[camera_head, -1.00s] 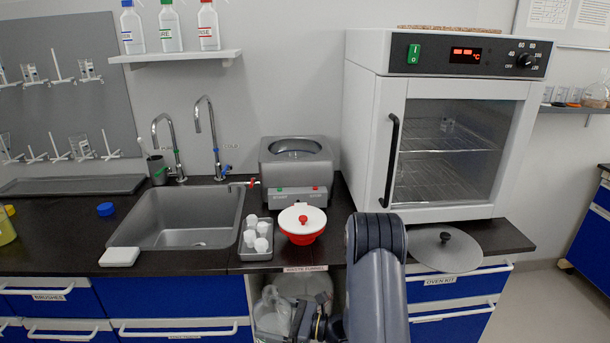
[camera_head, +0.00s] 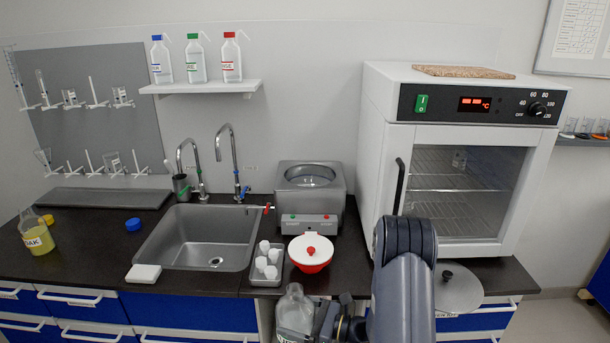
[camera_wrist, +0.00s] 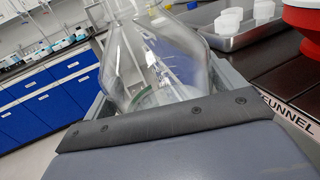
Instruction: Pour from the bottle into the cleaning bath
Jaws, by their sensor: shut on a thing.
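My gripper (camera_head: 323,322) is shut on a clear bottle (camera_head: 295,312) just in front of the counter edge, below the tub and the red bowl. The bottle looks roughly upright; part of it is cut off by the picture's lower edge. In the wrist view the same clear bottle (camera_wrist: 165,60) sits between the fingers; I cannot tell how much liquid is inside. The cleaning bath (camera_head: 310,214) is a grey box with a round opening on top and buttons on its front, standing at the back of the counter, left of the oven. Its top is uncovered.
The sink (camera_head: 197,240) lies left, the oven (camera_head: 455,160) right. A round grey lid (camera_head: 462,296) lies at the right counter edge.

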